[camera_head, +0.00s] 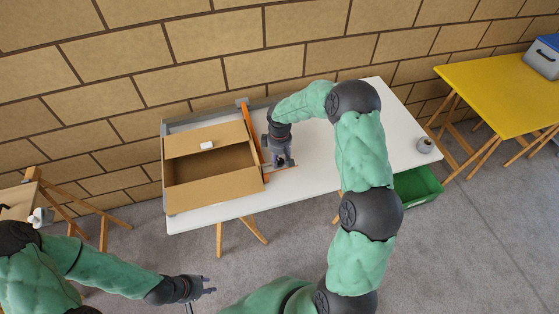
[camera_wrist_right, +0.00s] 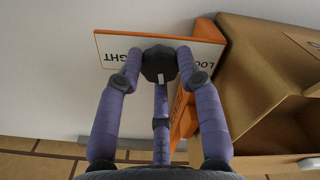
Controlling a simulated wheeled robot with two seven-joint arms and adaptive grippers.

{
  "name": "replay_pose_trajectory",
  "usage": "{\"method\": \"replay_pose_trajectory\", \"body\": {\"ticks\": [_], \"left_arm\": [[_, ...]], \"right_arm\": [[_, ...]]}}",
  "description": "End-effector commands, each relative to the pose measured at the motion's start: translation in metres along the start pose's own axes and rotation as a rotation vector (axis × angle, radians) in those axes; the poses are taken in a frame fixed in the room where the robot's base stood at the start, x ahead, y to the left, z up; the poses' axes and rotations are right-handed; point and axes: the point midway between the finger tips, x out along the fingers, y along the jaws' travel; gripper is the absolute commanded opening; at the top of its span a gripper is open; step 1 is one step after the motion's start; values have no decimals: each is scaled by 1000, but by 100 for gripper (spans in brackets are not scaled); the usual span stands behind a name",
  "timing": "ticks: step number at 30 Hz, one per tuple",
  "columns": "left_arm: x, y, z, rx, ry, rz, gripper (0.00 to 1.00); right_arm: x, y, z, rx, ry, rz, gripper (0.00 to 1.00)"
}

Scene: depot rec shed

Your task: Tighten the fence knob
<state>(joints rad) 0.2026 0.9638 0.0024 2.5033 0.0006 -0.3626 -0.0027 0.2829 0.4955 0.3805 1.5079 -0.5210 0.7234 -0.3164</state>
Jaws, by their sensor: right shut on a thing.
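The fence knob (camera_wrist_right: 158,62) is dark and many-sided, with a white mark on its lower edge in the right wrist view. It sits on a white, orange-edged plate (camera_wrist_right: 108,45) with upside-down lettering, partly covered: "...IGHT" at left and "LOO..." at right. My right gripper (camera_wrist_right: 160,84) has its purple fingers shut around the knob. In the head view the right gripper (camera_head: 280,160) points down beside the orange fence (camera_head: 251,131) and hides the knob. My left gripper (camera_head: 207,285) is empty, fingers apart, low in front of the table.
An open cardboard box (camera_head: 214,188) lies against the fence's left side on the white table (camera_head: 310,180). A small grey round item (camera_head: 425,146) is at the table's right end. A green crate (camera_head: 417,188) is below. A yellow table (camera_head: 495,90) stands at right.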

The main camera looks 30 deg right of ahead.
Motion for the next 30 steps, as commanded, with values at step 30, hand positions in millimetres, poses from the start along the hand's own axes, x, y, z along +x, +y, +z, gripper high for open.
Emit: {"method": "replay_pose_trajectory", "body": {"ticks": [30], "left_arm": [[31,-11,-1,0,0,0,34]], "right_arm": [[4,-6,2,870,-15,-5,4]]}}
